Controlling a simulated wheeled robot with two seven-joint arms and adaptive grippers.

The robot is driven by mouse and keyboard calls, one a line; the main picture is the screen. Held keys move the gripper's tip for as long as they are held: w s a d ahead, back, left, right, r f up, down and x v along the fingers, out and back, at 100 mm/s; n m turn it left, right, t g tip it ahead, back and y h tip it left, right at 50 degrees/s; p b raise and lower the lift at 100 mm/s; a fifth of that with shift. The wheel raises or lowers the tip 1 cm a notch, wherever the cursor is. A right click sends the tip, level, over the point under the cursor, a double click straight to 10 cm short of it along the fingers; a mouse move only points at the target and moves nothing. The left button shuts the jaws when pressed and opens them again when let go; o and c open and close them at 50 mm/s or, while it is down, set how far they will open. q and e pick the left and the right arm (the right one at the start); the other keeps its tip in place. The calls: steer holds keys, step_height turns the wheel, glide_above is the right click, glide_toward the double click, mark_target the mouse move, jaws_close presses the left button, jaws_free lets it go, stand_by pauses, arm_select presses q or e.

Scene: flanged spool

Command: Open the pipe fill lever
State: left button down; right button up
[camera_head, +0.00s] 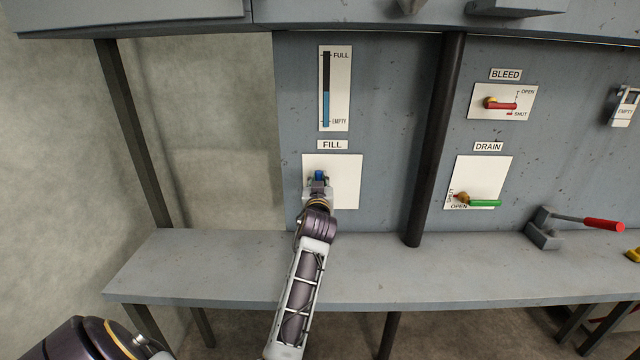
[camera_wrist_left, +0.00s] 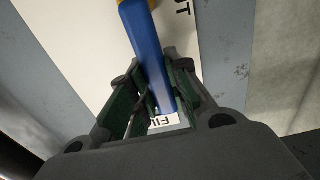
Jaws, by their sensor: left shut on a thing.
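The white FILL plate (camera_head: 347,185) is on the grey wall panel under a FILL label (camera_head: 332,145). Its blue lever (camera_head: 320,174) shows just above my left gripper (camera_head: 317,186), which hides most of the valve. In the left wrist view the blue lever (camera_wrist_left: 146,45) runs from an orange hub (camera_wrist_left: 133,6) at the top down between the fingers of my left gripper (camera_wrist_left: 152,98). The fingers are shut on it. The letters "UT" (camera_wrist_left: 182,8) show on the plate beside the hub. My right gripper is in no view.
A level gauge (camera_head: 335,88) above has blue in its lower part. To the right are a dark post (camera_head: 434,140), a red BLEED lever (camera_head: 502,105), a green DRAIN lever (camera_head: 485,203) and a red-handled lever (camera_head: 603,225) on the bench (camera_head: 220,275). The bench's left part is clear.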

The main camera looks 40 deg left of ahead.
arm_select(q)
steer(key=shift+f, duration=0.1)
steer(key=c, duration=1.3)
jaws_free()
steer(key=shift+r, duration=0.25)
steer(key=shift+r, duration=4.85)
